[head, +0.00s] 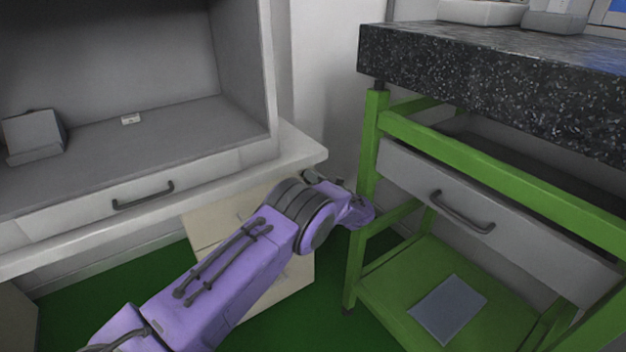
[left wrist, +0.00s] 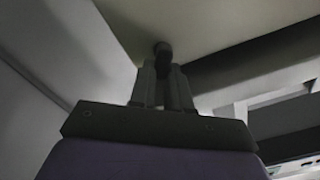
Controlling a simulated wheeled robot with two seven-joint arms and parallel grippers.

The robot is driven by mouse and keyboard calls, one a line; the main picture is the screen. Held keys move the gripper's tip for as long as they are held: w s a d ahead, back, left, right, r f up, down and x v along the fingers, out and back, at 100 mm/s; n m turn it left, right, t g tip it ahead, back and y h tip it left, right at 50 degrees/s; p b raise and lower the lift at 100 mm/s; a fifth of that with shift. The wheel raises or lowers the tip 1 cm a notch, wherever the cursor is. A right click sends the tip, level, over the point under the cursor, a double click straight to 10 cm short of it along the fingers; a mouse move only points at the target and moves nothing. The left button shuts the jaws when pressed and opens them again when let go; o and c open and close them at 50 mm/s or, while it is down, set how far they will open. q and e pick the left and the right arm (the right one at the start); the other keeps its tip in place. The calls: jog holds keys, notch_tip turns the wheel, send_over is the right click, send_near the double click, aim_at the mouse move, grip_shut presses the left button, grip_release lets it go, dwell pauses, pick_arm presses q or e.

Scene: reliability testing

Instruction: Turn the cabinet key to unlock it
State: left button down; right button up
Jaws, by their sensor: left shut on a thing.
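The key (left wrist: 163,50) is a small dark knob on the pale cabinet face in the left wrist view. My left gripper (left wrist: 164,72) has its two dark fingers shut on the key, with the key's round end showing just beyond the fingertips. In the head view the pale beige cabinet (head: 205,228) stands under the white counter, partly covered by my purple left arm. The key and the fingertips are hidden there behind my wrist. My right gripper is not in view.
A white counter (head: 305,143) with a handled drawer (head: 80,208) overhangs the cabinet. A green-framed bench (head: 357,255) with a black speckled top (head: 480,80) stands close on the right of my wrist. A blue-grey sheet (head: 448,308) lies on its lower shelf.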

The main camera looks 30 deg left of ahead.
pick_arm(q)
jog(key=m, duration=0.3)
jog(key=m+b, duration=0.1)
jog(key=m, duration=0.7)
jog(key=shift+w+f, duration=0.35)
jog(key=shift+w, duration=0.05)
jog(key=c, duration=1.1)
grip_release()
jog(key=shift+f, duration=0.2)
jog(key=v, duration=1)
jog(key=shift+s+d+p, duration=0.1)
jog(key=shift+d+p, duration=0.15)
jog(key=shift+p, duration=0.15)
